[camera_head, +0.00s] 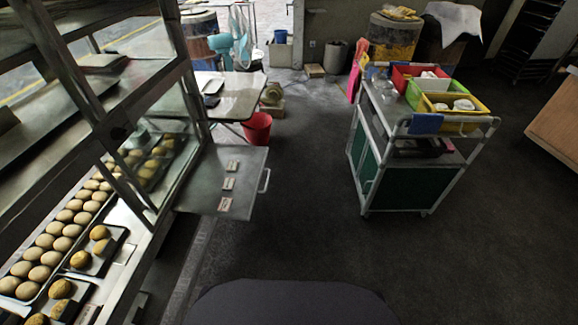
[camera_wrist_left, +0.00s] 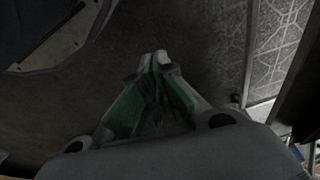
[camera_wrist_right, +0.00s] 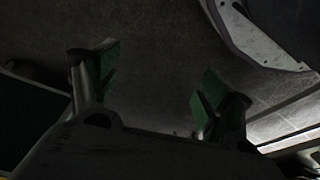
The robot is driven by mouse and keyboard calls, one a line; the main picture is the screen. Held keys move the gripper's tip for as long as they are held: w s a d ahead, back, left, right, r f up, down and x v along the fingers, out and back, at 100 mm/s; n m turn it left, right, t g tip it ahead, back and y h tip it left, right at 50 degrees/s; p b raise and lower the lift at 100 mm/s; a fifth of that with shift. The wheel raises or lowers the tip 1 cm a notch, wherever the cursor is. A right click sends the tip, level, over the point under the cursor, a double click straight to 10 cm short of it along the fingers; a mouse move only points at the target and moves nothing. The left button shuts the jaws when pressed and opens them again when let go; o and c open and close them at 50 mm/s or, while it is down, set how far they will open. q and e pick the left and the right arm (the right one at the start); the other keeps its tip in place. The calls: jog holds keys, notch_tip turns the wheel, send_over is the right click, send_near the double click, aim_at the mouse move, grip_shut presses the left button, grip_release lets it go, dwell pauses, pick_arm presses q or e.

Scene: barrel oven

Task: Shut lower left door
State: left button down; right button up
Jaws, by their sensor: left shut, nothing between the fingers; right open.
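The open door is a grey panel (camera_head: 225,182) with a light bar handle (camera_head: 265,181) and several small labels. It sticks out to the right from the display cabinet (camera_head: 165,215) on the left of the head view. I cannot tell from this view which other doors the cabinet has. My left gripper (camera_wrist_left: 157,65) is shut and empty in the left wrist view, over dark floor. My right gripper (camera_wrist_right: 155,82) is open and empty in the right wrist view, also over dark floor. Neither gripper shows in the head view, and the door does not clearly show in the wrist views.
The cabinet holds trays of buns (camera_head: 65,230). A table (camera_head: 230,95) and a red bucket (camera_head: 257,128) stand beyond the door. A trolley (camera_head: 425,165) with coloured bins stands at right. The dark floor (camera_head: 310,210) between door and trolley is clear.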

notch_tip(320, 180, up, 11)
jog(key=w+a+b, duration=0.1)
jog(key=w+b, duration=0.1)
jog(key=b, duration=0.9)
pick_arm(q)
jog(key=w+a+r+n+y+b, duration=0.1)
jog(key=w+a+r+y, duration=0.4)
jog(key=w+r, duration=0.4)
jog(key=w+a+r+n+g+y, duration=0.1)
jog(key=w+a+r+y, duration=0.45)
jog(key=r, duration=0.55)
jog(key=w+a+r+n+y+b, duration=0.1)
jog(key=w+a+r+y, duration=0.2)
jog(key=w+a+r, duration=0.5)
jog(key=w+d+r+n+g+y, duration=0.1)
jog(key=w+r+g+y, duration=0.1)
jog(key=r, duration=0.7)
jog(key=w+d+r+n+g+y, duration=0.1)
jog(key=w+d+r+n+y, duration=0.1)
jog(key=w+r, duration=0.3)
notch_tip(320, 180, up, 4)
jog(key=shift+r+g, duration=0.1)
jog(key=shift+g, duration=0.3)
pick_arm(e)
jog(key=s+a+f+y, duration=0.1)
jog(key=s+a+f, duration=0.1)
jog(key=f, duration=0.5)
jog(key=shift+a+f, duration=0.25)
jog(key=shift+a, duration=0.4)
